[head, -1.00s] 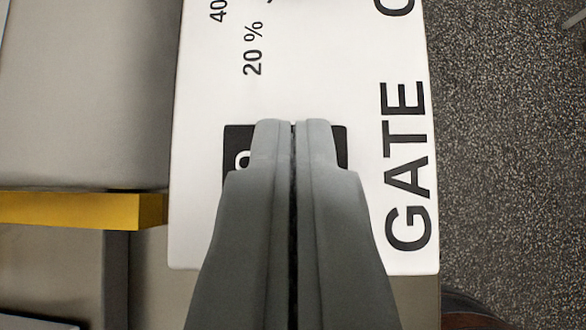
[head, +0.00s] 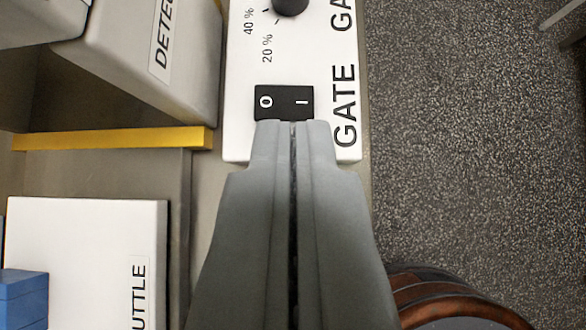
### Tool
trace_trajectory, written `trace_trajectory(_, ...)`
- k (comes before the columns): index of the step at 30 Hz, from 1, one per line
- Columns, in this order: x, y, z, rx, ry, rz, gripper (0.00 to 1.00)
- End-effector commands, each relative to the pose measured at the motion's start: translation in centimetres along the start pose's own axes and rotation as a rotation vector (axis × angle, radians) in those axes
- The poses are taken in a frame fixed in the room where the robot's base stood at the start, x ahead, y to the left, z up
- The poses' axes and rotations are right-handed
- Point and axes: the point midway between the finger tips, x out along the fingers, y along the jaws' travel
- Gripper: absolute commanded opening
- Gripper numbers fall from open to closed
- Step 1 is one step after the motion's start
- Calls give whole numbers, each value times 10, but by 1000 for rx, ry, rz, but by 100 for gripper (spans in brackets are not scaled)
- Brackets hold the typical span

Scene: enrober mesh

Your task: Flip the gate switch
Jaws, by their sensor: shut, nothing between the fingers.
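The gate switch (head: 284,102) is a black rocker with a white O at its left end and a white I at its right end. It is set in a white panel (head: 245,140) marked GATE along its right side. My gripper (head: 294,124) is shut and empty. Its fingertips show just below the switch in the picture and overlap its lower edge. I cannot tell from this view whether they touch it. Which side of the rocker is pressed in is not clear.
A black knob (head: 291,4) with percent marks is above the switch. A yellow bar (head: 110,139) and a grey box marked DETEC (head: 190,60) lie left. A white SHUTTLE-like labelled box (head: 90,225) and blue block (head: 22,298) are lower left. Speckled floor (head: 460,140) is right.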

Motion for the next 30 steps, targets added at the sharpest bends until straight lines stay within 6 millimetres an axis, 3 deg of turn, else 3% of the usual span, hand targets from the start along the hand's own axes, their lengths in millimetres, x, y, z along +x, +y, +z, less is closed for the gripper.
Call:
trace_trajectory(6, -15, 0, 0, -1, 0, 0, 0)
trace_trajectory(16, -16, 0, 0, 0, 0, 0, 0)
trace_trajectory(22, -19, -14, 4, 26, 1, -28, 0)
trace_trajectory(30, -18, -15, 4, 30, 1, -29, 0)
